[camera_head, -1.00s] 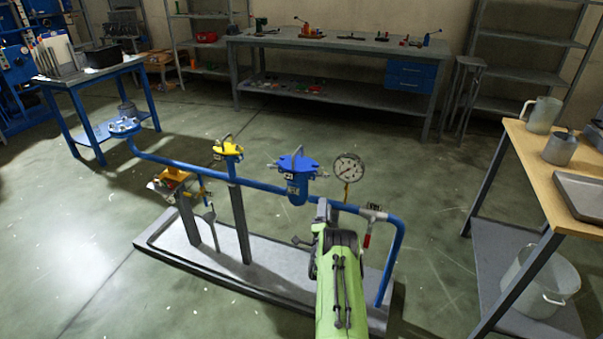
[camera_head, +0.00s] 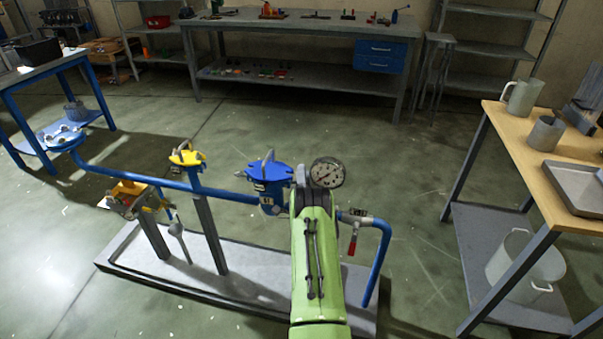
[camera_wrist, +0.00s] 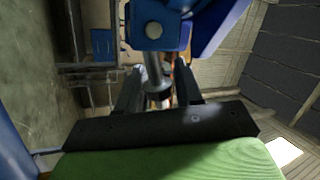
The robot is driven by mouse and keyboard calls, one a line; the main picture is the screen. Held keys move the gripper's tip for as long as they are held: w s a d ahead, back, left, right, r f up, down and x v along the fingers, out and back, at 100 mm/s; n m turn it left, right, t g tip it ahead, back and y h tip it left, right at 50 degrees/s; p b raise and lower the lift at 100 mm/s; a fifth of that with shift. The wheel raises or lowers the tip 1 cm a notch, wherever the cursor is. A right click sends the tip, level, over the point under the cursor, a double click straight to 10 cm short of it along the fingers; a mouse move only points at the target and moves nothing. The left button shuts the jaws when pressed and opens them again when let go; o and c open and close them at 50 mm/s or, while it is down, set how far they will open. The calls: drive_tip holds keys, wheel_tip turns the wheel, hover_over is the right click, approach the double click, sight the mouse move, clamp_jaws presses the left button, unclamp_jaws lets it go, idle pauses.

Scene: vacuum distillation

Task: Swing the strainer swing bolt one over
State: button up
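The blue strainer (camera_head: 268,186) stands on the blue pipe in the head view, with a lid and a grey handle on top. My green arm reaches up to its right side and hides my gripper there. In the wrist view the blue strainer body and lug (camera_wrist: 150,28) fill the top. A grey metal swing bolt (camera_wrist: 154,72) hangs down from the lug. My gripper (camera_wrist: 158,88) has a dark finger on each side of the bolt, with gaps showing, so it looks open around it. The bolt's lower end is partly dark and hard to make out.
A pressure gauge (camera_head: 327,173) stands close right of my arm. A red-handled valve (camera_head: 353,236) is on the pipe beyond it. A yellow-topped fitting (camera_head: 187,157) stands to the left. A wooden-topped table (camera_head: 535,165) is at the right. Open floor lies behind the pipe rig.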

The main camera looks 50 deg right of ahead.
clamp_jaws()
drive_tip(key=n, duration=0.1)
drive_tip(key=n+y, duration=0.1)
drive_tip(key=r+n+y, duration=0.1)
drive_tip(key=n, duration=0.1)
drive_tip(key=shift+w+a+r+t, duration=0.1)
drive_tip(key=shift+w+a+t, duration=0.05)
drive_tip(key=shift+w+t, duration=0.2)
unclamp_jaws()
drive_tip(key=shift+s, duration=0.1)
